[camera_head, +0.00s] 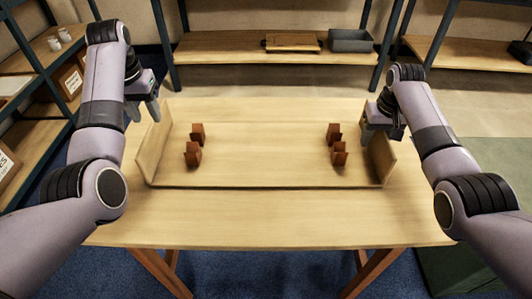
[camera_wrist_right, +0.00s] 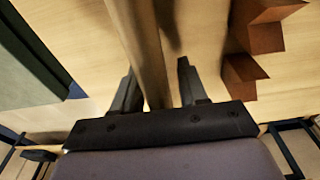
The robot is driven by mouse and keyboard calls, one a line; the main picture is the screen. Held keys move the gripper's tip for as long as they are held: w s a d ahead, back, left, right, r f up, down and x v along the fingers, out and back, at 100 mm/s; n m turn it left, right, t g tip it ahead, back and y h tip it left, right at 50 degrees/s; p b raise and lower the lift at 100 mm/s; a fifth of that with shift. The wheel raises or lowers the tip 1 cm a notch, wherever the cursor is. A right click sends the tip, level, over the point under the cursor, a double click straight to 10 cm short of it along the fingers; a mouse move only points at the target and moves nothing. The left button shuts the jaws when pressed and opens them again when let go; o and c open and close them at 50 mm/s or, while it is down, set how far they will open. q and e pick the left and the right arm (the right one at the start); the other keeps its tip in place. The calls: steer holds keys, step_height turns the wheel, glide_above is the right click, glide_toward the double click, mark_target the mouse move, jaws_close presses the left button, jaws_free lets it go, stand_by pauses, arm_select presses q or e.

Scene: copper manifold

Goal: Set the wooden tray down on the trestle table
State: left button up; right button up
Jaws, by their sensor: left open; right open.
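The wooden tray (camera_head: 265,160) lies flat on the trestle table (camera_head: 270,222), with a raised wall at each end. Brown brackets (camera_head: 193,153) stand in its left part and more brackets (camera_head: 338,153) in its right part. My left gripper (camera_head: 142,110) is open beside the top of the left end wall; nothing shows between its fingers. My right gripper (camera_head: 376,122) is at the right end wall. In the right wrist view its open fingers (camera_wrist_right: 157,88) stand one on each side of that wall (camera_wrist_right: 150,50), with gaps visible.
Shelves with boxes (camera_head: 68,78) stand at the left. A back shelf holds a wooden board (camera_head: 291,42) and a grey bin (camera_head: 351,40). The table front is clear. A green surface (camera_head: 490,175) lies at the right.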

arm_select(q)
steer(key=r, duration=0.5)
steer(key=shift+s, duration=0.3)
steer(key=shift+r, duration=0.1)
arm_select(e)
steer(key=shift+r, duration=0.1)
steer(key=r, duration=0.4)
steer(key=s+r, duration=0.1)
steer(key=r, duration=0.6)
steer(key=shift+s+r, duration=0.25)
steer(key=shift+r, duration=0.1)
arm_select(q)
steer(key=shift+s, duration=0.1)
arm_select(e)
steer(key=shift+s, duration=0.1)
